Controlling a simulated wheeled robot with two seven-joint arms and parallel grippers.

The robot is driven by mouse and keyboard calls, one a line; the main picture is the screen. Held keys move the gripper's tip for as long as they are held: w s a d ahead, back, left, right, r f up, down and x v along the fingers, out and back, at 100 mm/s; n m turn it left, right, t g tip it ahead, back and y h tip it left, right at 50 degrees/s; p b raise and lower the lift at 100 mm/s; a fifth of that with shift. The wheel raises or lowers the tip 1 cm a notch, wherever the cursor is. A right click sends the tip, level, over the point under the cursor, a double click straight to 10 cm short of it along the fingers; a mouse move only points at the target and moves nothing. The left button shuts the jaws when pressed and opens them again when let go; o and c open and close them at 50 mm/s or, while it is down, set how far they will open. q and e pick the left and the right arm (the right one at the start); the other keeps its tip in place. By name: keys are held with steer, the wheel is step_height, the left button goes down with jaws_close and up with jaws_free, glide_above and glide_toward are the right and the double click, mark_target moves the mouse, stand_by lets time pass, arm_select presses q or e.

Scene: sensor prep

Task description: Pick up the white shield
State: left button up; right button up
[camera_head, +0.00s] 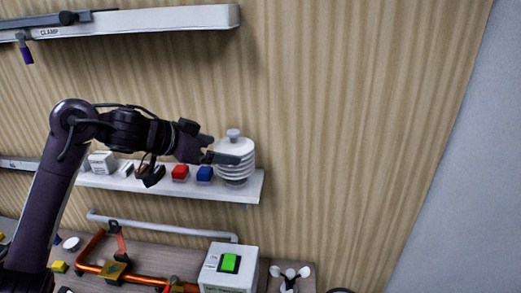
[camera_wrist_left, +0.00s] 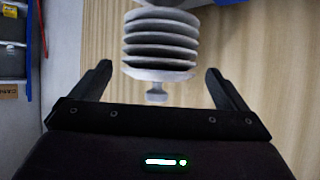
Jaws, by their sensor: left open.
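The white shield (camera_head: 236,165) is a stack of round white plates with a knob on top, standing upright at the right end of the middle shelf. In the left wrist view the white shield (camera_wrist_left: 160,45) shows with its knob toward the gripper, between and partly beyond the two fingers. My left gripper (camera_head: 222,148) is open at the upper part of the shield. Its fingers (camera_wrist_left: 160,85) stand apart on either side in the left wrist view, with gaps visible and nothing gripped. My right gripper is not in view.
The middle shelf (camera_head: 255,188) also holds a red block (camera_head: 180,172), a blue block (camera_head: 204,174) and white boxes left of the shield. An upper shelf (camera_head: 150,20) hangs above.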

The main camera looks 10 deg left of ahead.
mark_target(236, 177)
arm_select(q)
steer(key=shift+w+d, duration=0.2)
steer(key=shift+f+p, duration=0.3)
steer(key=shift+p, duration=0.75)
steer(key=shift+w+d+f+p, duration=0.2)
steer(key=shift+w+d+p, duration=0.15)
steer(key=shift+p, duration=0.2)
steer(key=p+x, duration=0.1)
steer(key=x, duration=0.2)
steer(key=shift+d, duration=0.15)
steer(key=shift+w+d+f, duration=0.3)
steer(key=shift+f, duration=0.05)
steer(key=shift+s+a, duration=0.1)
steer(key=shift+a, duration=0.15)
steer(key=shift+c, duration=1.4)
steer(key=c, duration=0.5)
steer(key=shift+c, duration=0.2)
steer(key=shift+r, duration=0.1)
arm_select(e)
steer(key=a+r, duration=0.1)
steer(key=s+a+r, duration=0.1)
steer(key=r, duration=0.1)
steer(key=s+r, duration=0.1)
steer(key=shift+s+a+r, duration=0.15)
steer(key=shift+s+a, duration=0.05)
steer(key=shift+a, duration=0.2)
